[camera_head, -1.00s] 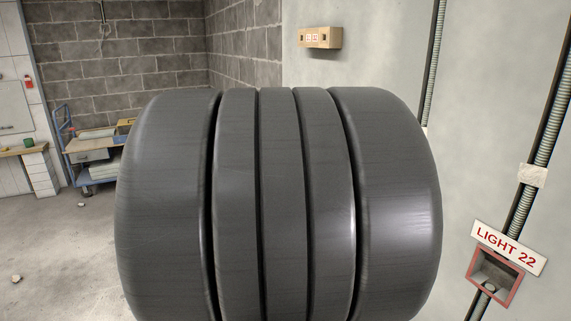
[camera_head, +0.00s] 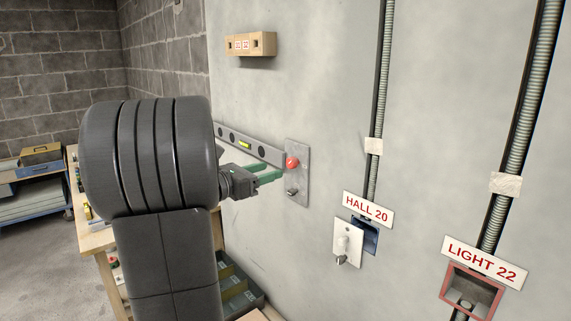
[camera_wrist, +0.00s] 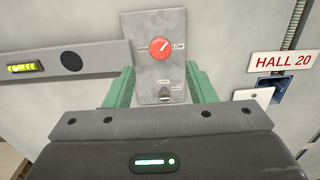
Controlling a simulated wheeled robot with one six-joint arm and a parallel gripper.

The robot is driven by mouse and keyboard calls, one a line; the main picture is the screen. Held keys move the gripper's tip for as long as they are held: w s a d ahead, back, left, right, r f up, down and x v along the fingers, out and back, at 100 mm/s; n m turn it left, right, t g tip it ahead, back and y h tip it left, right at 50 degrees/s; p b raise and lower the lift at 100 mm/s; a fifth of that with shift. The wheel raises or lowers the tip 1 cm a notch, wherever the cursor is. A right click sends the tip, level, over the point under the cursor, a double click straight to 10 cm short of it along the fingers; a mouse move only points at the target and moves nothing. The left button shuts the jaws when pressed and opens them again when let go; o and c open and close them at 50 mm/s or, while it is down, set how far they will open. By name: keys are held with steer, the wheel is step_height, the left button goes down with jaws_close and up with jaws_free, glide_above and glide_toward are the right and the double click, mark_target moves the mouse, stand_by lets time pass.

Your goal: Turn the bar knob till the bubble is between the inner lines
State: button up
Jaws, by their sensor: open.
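A grey plate (camera_head: 302,178) on the wall carries a round red knob (camera_head: 292,162) and a small grey knob (camera_head: 292,191) below it. In the wrist view the red knob (camera_wrist: 160,47) has a pale pointer line tilted up and right between two labels; the small knob (camera_wrist: 165,93) shows below. A spirit level (camera_head: 270,154) with a yellow-green vial (camera_head: 244,144) lies left of the plate. The bubble's place between the lines is too small to tell. My gripper (camera_head: 275,172) is open, its green fingers spread at the plate's two sides in the wrist view, with nothing between held.
A switch (camera_head: 342,243) and open box under the HALL 20 sign (camera_head: 368,209) are to the right, with the LIGHT 22 box (camera_head: 472,288) further right. A wooden block (camera_head: 250,43) is on the wall above. A workbench (camera_head: 92,240) stands left, behind my arm.

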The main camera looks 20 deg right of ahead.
mark_target(289, 164)
steer(key=p+x, duration=0.1)
steer(key=x, duration=0.6)
steer(key=shift+d, duration=0.15)
steer(key=shift+c, duration=0.2)
